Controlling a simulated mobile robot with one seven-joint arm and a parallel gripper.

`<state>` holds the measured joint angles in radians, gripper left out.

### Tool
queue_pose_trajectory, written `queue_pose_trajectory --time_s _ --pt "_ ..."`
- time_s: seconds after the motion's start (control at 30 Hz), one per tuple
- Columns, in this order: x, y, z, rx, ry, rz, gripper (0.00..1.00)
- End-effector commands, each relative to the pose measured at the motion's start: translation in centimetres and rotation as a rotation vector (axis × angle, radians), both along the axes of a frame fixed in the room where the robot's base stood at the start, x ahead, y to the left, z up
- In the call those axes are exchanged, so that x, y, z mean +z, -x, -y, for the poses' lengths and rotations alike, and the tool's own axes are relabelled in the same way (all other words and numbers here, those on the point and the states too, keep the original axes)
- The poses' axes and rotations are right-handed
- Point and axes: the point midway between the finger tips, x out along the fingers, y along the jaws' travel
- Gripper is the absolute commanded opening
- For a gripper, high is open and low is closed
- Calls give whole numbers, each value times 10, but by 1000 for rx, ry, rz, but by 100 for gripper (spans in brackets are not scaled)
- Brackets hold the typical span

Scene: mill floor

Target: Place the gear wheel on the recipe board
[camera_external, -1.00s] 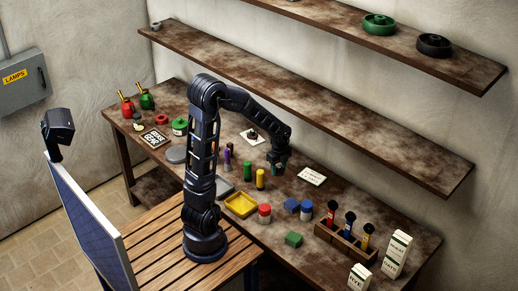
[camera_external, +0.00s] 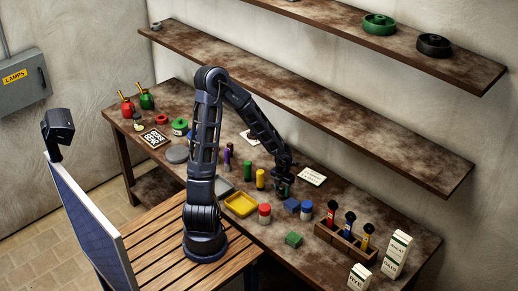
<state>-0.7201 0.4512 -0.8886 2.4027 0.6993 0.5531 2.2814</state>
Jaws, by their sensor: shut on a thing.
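My gripper (camera_external: 283,187) is low over the middle of the workbench, pointing down, just left of a white printed card (camera_external: 312,176). It is shut on a small dark thing, too small and dark here to make out. I cannot pick out the gear wheel with certainty anywhere.
A wooden rack (camera_external: 345,243) with bottles and white cartons (camera_external: 397,254) stand to the right. A shelf (camera_external: 310,110) runs above the bench.

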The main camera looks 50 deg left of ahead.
Motion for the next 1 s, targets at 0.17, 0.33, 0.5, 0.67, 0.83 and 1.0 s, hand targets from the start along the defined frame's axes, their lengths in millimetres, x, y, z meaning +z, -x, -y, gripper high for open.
queue_pose_trajectory --time_s 0.17,0.33,0.5,0.67,0.83,1.0 --pt "-6 -6 0 -164 4 0 23" --pt "-8 -12 1 -283 3 -1 23" --pt "-9 -22 3 -372 3 1 23" --pt "-9 -32 6 -439 3 0 23" --pt "-9 -47 10 -501 3 1 23" --pt "-6 -65 15 -561 5 1 23"
